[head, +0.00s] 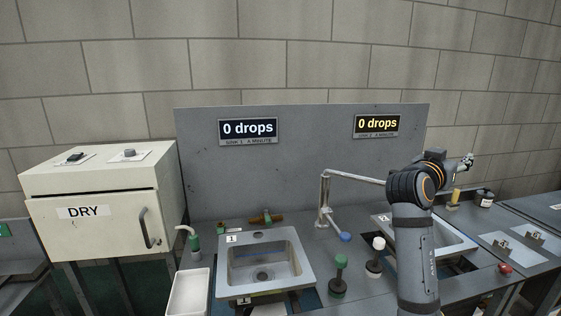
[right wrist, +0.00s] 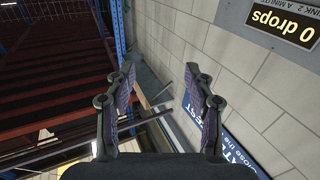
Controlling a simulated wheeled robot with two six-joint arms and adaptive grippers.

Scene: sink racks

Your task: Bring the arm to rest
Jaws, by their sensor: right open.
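My right arm (head: 412,230) rises from the lower right of the head view and bends at a dark elbow with orange rings. My right gripper (head: 466,161) is small in that view, at the far end of the arm, above the counter and right of the second sink. In the right wrist view, the right gripper (right wrist: 159,78) has its two fingers spread apart with nothing between them. My left gripper is not in view.
Sink 1 (head: 306,274) and sink 2 (head: 458,240) are set in a grey counter, with a swing faucet (head: 323,192) between them. A DRY cabinet (head: 62,181) stands left. Bottles and brushes stand around the sinks. The wrist view shows a red shelf rack (right wrist: 60,75) and the wall.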

